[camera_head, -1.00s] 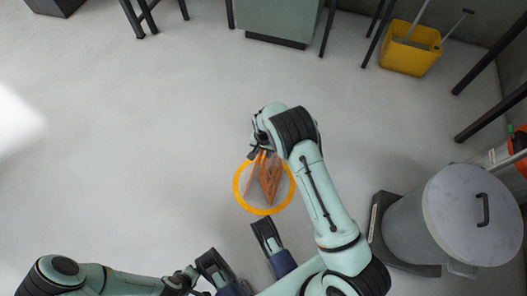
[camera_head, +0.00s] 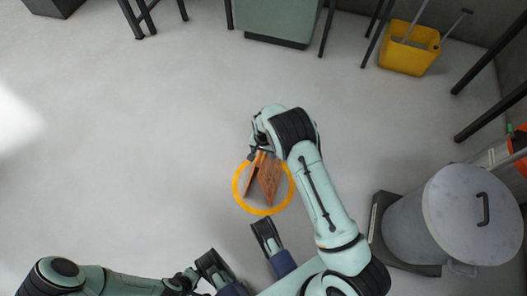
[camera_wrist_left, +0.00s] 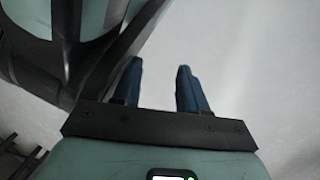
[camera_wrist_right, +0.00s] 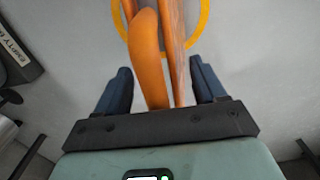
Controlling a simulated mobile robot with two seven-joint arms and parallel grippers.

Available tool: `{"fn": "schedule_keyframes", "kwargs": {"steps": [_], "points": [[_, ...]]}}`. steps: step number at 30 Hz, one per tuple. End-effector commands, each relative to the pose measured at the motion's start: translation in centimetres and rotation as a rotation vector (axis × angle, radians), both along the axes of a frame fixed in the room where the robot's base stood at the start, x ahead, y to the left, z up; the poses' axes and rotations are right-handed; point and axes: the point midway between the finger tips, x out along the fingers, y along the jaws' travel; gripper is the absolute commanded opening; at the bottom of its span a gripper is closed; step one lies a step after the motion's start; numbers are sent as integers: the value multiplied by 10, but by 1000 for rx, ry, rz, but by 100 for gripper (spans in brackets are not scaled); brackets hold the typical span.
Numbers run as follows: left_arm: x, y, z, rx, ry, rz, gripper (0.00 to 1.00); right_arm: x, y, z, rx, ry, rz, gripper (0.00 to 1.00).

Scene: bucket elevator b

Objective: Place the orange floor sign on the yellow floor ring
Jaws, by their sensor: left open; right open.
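The orange floor sign (camera_head: 267,182) stands with its two panels spread, inside the outline of the yellow floor ring (camera_head: 265,211) in the head view. Its feet appear to be on the floor there. My right gripper (camera_head: 257,153) is at the top end of the sign. In the right wrist view the sign (camera_wrist_right: 148,62) runs between the open blue fingers of the right gripper (camera_wrist_right: 160,68), with gaps on both sides. Part of the ring (camera_wrist_right: 205,20) shows behind it. My left gripper (camera_wrist_left: 160,68) is open and empty, low at the left.
A grey lidded bin (camera_head: 420,232) stands on a dark base at the right. A yellow mop bucket (camera_head: 408,56) and a green cabinet (camera_head: 280,22) are at the back. The floor left of the ring is clear.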

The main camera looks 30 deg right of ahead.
Motion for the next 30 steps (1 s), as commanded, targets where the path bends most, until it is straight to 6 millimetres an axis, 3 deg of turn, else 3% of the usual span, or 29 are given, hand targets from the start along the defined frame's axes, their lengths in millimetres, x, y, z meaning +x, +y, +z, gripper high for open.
{"fn": "schedule_keyframes", "kwargs": {"steps": [9,15,21,30], "points": [[37,-6,33,6,-126,-10,43,1,0,70,1,-6,1,70],[57,-8,50,11,-191,-13,43,1,0,104,0,-4,-1,70],[65,-9,57,12,-220,-14,43,0,0,116,0,-1,0,70],[66,-10,56,13,-221,-14,43,0,0,117,0,-1,0,70]]}}
